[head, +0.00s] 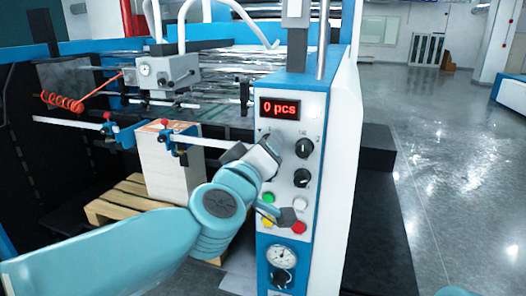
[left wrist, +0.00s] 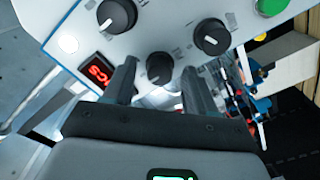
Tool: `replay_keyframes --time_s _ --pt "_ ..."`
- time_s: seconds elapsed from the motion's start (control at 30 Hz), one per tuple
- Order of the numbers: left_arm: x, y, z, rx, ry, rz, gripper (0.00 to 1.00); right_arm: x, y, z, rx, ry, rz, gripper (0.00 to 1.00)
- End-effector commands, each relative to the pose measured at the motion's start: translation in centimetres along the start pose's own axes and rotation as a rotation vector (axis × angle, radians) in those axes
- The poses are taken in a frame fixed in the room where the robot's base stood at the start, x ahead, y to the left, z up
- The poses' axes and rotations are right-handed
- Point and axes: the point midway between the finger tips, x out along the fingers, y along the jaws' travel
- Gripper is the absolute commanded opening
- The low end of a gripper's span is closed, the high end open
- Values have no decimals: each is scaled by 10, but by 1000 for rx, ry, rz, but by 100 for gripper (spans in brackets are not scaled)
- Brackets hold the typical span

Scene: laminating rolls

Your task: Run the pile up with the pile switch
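The control panel (head: 286,122) stands upright with a red display (head: 280,109) reading "0 pcs". My left gripper (head: 268,152) is at the panel's upper-left knob and hides the left knobs in the head view. In the left wrist view, its two fingers (left wrist: 158,88) are open, one on each side of a black knob (left wrist: 159,68), with small gaps. Labels are too small to read, so I cannot tell which knob is the pile switch. The pile (head: 165,165) is a white stack on a wooden pallet (head: 120,203). My right gripper is not in view.
Two more black knobs (head: 303,148) (head: 302,178) are in the panel's right column. Green (head: 268,198), white, yellow and red (head: 299,228) buttons lie below, above a gauge (head: 282,257). Open floor (head: 440,150) lies to the right.

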Motion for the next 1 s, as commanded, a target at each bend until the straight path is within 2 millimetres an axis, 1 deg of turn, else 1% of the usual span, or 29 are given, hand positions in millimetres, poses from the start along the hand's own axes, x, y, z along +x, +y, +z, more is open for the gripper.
replay_keyframes --time_s 0.07,0.13,0.23,0.37,0.5,0.6,0.7,0.83,1.0 --pt "-2 0 0 0 0 0 56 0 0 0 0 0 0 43" --pt "-9 0 0 0 1 1 56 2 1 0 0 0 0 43" --pt "-26 0 0 0 1 3 56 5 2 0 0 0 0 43" --pt "-60 0 0 0 1 4 56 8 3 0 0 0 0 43" --pt "-98 2 -2 -2 2 5 56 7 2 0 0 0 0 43" --pt "-122 2 -1 -2 1 4 56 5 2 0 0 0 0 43" --pt "-141 1 -1 -2 0 3 56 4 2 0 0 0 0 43" --pt "-157 1 -1 -1 0 2 56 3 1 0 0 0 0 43" --pt "-164 0 0 0 -1 0 56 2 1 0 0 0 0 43"
